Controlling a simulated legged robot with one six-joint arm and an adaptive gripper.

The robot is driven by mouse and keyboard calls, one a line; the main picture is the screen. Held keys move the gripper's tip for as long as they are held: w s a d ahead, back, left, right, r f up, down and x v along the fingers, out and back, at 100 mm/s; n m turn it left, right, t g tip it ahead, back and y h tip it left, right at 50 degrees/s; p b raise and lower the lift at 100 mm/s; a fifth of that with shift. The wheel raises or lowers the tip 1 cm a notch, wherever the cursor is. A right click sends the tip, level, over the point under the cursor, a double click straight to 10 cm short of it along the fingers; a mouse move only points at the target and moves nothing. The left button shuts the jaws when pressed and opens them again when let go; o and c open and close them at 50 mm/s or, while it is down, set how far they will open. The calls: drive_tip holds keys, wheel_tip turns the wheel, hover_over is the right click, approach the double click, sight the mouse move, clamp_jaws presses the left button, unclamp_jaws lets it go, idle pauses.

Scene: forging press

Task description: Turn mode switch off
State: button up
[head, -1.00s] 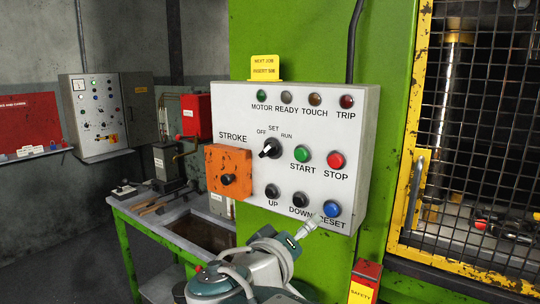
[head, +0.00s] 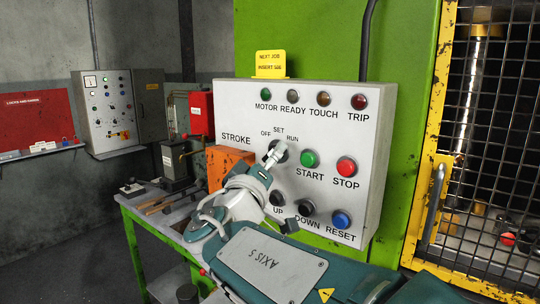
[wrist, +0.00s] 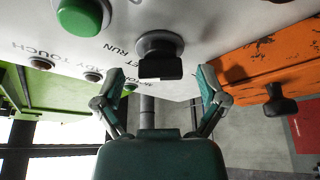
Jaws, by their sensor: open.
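The mode switch (wrist: 160,58) is a black rotary knob on the grey control panel (head: 235,105). Labels OFF, SET and RUN are around it. In the head view the knob (head: 280,151) is mostly hidden behind my gripper (head: 273,153), so its setting cannot be read there. In the wrist view the knob's grip bar lies crosswise between the two spread fingers of my gripper (wrist: 160,82). The fingers are open, one on each side, apart from the knob. Contact is not visible.
The green START button (head: 310,159) and red STOP button (head: 346,167) are close right of the switch. The orange STROKE box (head: 230,168) is to its left. UP, DOWN and the blue RESET button (head: 341,219) are below. A mesh guard (head: 490,130) stands at right.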

drive_tip(key=shift+w+d+r, duration=0.2)
drive_tip(key=shift+w, duration=0.45)
drive_tip(key=shift+a, duration=0.25)
drive_tip(key=shift+s+d, duration=0.1)
drive_tip(key=c, duration=1.2)
drive_tip(key=shift+o, duration=0.2)
